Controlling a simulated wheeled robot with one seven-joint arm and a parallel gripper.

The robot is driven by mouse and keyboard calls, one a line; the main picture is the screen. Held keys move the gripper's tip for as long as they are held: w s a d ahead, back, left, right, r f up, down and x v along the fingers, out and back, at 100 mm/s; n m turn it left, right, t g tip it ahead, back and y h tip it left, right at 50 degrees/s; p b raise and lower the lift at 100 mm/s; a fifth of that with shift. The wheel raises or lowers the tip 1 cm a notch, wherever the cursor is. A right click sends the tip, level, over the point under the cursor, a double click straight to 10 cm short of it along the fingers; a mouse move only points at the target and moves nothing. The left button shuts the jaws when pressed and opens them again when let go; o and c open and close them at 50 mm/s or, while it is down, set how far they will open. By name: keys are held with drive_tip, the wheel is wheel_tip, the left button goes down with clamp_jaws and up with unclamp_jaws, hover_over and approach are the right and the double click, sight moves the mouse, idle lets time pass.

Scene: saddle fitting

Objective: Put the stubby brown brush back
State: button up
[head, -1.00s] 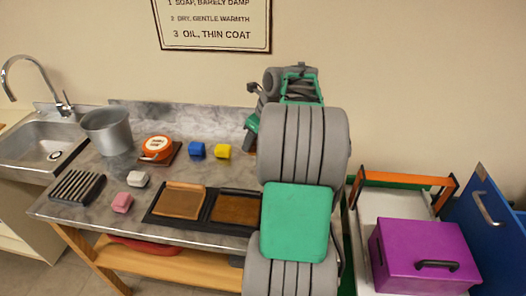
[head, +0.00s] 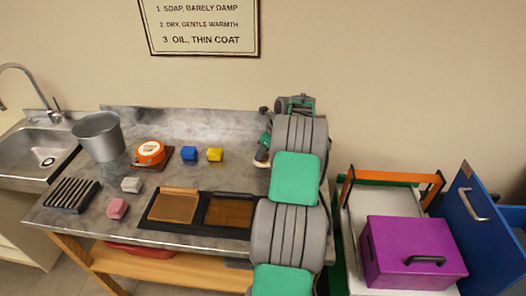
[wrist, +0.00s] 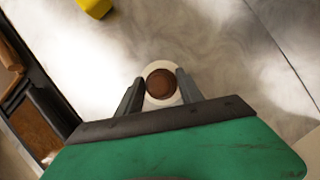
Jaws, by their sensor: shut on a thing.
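The stubby brown brush (wrist: 160,83) shows from above in the wrist view, with a round brown top and a cream rim. My gripper (wrist: 157,92) is shut on it, one dark finger on each side. In the head view, my gripper (head: 264,150) is over the right end of the worktop, and the pale lower part of the brush (head: 261,164) shows below it. I cannot tell whether the brush touches the worktop. My arm hides the worktop's right end in the head view.
A black tray (head: 199,210) with a tan and a brown panel lies at the front.

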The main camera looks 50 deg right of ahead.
drive_tip(key=shift+f, duration=0.15)
drive_tip(key=o, duration=1.2)
